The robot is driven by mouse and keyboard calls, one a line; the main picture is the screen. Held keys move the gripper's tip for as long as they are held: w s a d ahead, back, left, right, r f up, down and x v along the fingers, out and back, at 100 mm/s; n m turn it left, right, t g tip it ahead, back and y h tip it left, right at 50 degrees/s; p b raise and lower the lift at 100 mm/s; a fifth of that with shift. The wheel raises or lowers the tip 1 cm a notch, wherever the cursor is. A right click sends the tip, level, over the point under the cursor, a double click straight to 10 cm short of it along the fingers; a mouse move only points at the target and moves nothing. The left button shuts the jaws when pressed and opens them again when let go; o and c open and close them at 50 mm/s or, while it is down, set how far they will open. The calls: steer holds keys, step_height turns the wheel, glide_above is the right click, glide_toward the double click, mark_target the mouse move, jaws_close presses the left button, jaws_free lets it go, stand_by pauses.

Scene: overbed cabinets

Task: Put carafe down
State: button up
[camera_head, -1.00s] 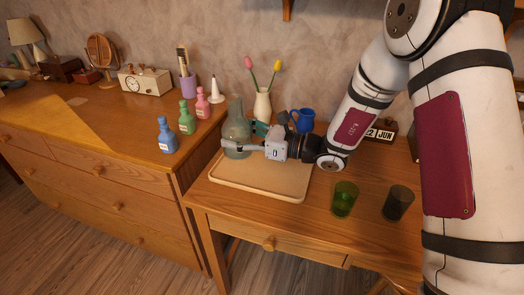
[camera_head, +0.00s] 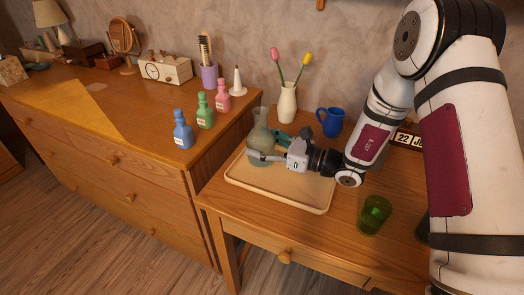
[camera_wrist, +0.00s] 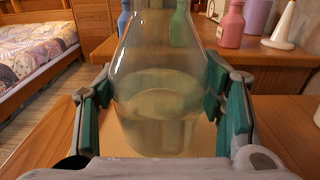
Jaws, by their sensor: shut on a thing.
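A clear glass carafe (camera_head: 259,138) with some liquid in it stands upright over the back left part of a wooden tray (camera_head: 280,187). It also fills the middle of the wrist view (camera_wrist: 158,95), where its lower body sits between green finger pads. My gripper (camera_head: 268,150) is shut on the carafe from the right side. In the wrist view the fingers of my gripper (camera_wrist: 160,105) touch or nearly touch both sides of the glass. I cannot tell whether the carafe's base touches the tray.
A white vase with tulips (camera_head: 287,102) and a blue mug (camera_head: 330,121) stand behind the tray. A green glass (camera_head: 374,215) is at the front right. Blue, green and pink bottles stand on the dresser (camera_head: 90,105) to the left. The tray's front is clear.

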steer(key=shift+f, duration=1.1)
steer(key=shift+f, duration=0.1)
steer(key=o, duration=1.7)
steer(key=shift+f, duration=0.1)
steer(key=shift+o, duration=0.2)
steer(key=shift+d+r, duration=0.2)
steer(key=shift+d, duration=0.05)
steer(key=shift+v, duration=3.5)
steer(key=shift+s+r, duration=0.1)
steer(key=shift+s, duration=0.05)
